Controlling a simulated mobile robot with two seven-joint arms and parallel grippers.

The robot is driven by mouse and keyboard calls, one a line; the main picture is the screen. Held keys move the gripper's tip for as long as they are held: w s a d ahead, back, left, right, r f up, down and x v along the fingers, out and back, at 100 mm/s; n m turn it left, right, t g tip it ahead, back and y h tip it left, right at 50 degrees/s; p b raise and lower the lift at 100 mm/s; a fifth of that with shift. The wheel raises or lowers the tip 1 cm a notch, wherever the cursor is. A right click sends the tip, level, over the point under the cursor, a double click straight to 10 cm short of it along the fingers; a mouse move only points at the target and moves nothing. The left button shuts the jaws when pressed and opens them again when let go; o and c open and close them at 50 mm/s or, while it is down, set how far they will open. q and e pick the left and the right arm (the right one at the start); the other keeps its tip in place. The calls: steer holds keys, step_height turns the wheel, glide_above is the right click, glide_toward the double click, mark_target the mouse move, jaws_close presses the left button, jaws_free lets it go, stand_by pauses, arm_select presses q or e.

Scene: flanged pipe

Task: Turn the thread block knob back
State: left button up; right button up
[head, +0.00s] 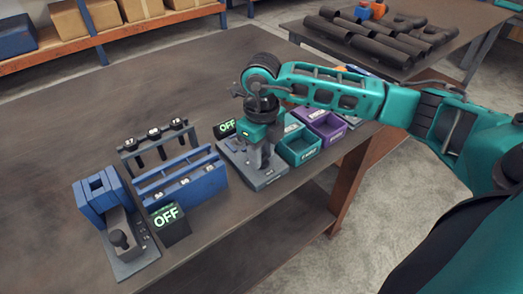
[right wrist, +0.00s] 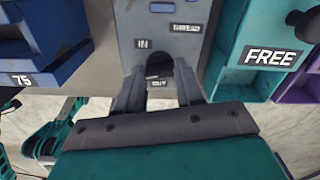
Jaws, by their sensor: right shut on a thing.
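The grey thread block (head: 238,158) stands near the table's front edge, left of the teal bin. My right gripper (head: 264,156) points down over it and hides much of its top. In the right wrist view the block's grey plate (right wrist: 135,22) bears small labels, one reading IN. The dark knob (right wrist: 159,66) shows between the fingertips of my right gripper (right wrist: 158,80), which is shut on it. The fingers partly cover the knob, and its exact turn cannot be told. My left gripper is not in view.
A teal bin (head: 299,149) marked FREE and a purple bin (head: 325,126) stand close on the right. A blue rack (head: 185,188), a black OFF display (head: 168,226) and a blue block (head: 96,193) stand left. The table (head: 150,95) is clear behind.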

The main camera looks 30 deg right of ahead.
steer(key=shift+c, duration=0.6)
steer(key=n+b, duration=0.3)
steer(key=n, duration=0.1)
steer(key=shift+f, duration=0.15)
steer(key=n+b, duration=0.3)
steer(key=n, duration=0.1)
steer(key=shift+n, duration=0.7)
steer(key=shift+r+n+b, duration=0.2)
steer(key=shift+n+b, duration=0.1)
